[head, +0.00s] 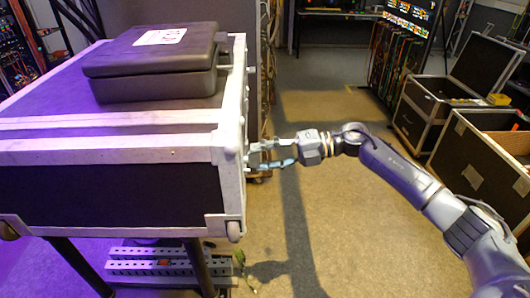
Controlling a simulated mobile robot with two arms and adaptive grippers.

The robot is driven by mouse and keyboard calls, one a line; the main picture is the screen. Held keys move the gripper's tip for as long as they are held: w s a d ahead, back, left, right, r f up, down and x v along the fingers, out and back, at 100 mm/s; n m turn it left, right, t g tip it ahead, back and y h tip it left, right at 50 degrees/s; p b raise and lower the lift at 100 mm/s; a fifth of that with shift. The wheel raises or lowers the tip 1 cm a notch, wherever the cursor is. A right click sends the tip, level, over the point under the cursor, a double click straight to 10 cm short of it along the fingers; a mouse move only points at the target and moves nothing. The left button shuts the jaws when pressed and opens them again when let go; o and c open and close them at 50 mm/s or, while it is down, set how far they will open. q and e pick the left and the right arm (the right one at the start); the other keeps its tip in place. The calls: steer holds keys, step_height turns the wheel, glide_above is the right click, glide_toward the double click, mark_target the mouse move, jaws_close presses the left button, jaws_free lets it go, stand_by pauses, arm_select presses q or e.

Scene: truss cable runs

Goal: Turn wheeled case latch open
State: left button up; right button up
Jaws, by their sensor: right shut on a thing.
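The wheeled case (110,190) is black with pale metal edging and fills the left of the head view, with small caster wheels at its lower corners. Its right side is seen almost edge-on, with small metal fittings along it. My right gripper (258,155) reaches in from the right and is shut on the latch at that side. The latch itself is mostly hidden by the fingers and the case edge, so its turn angle cannot be told. My left gripper is not in view.
A closed black box (155,65) with a white label lies on top of the case. Dark legs and a perforated metal piece (155,262) show below it. Open flight cases (440,100) stand at the right. The floor (330,220) between is clear.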

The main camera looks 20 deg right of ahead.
steer(key=shift+m, duration=0.3)
steer(key=o, duration=1.1)
steer(key=shift+o, duration=0.2)
steer(key=v, duration=1.2)
steer(key=shift+w, duration=0.15)
